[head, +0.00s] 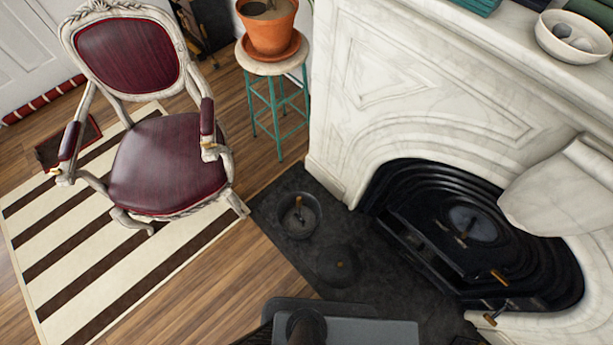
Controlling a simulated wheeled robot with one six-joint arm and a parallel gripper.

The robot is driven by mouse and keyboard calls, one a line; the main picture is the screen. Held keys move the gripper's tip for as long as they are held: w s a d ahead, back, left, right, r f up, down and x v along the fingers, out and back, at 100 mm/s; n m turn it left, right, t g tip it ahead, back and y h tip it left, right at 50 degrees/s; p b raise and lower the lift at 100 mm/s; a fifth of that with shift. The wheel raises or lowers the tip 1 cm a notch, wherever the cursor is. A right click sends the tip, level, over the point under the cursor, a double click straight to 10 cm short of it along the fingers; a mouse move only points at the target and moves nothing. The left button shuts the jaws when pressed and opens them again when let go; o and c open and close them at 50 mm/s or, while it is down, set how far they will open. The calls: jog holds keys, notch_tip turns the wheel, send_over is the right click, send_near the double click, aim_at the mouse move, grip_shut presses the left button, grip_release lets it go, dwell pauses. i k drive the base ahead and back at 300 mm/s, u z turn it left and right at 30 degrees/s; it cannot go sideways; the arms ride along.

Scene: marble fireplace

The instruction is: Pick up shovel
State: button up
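I cannot pick out a shovel for certain. A dark round pot (299,216) stands on the black hearth slab, with a small brown grip showing at its middle. A brown, wood-like handle (499,277) shows at the front of the black fireplace opening, and a second short piece (492,318) sticks out just below it. What these handles belong to is too small and dark to tell. My gripper is not in view.
The white marble fireplace (430,75) fills the right side. A dark round lid-like thing (337,265) lies on the hearth (275,195). A red-seated armchair (158,165) stands on a striped rug (50,240). A stool (274,64) holds a potted plant (268,28).

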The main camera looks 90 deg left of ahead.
aim_at(298, 201)
jog(key=u, duration=5.6)
jog(key=i, duration=1.35)
jog(key=z, duration=2.55)
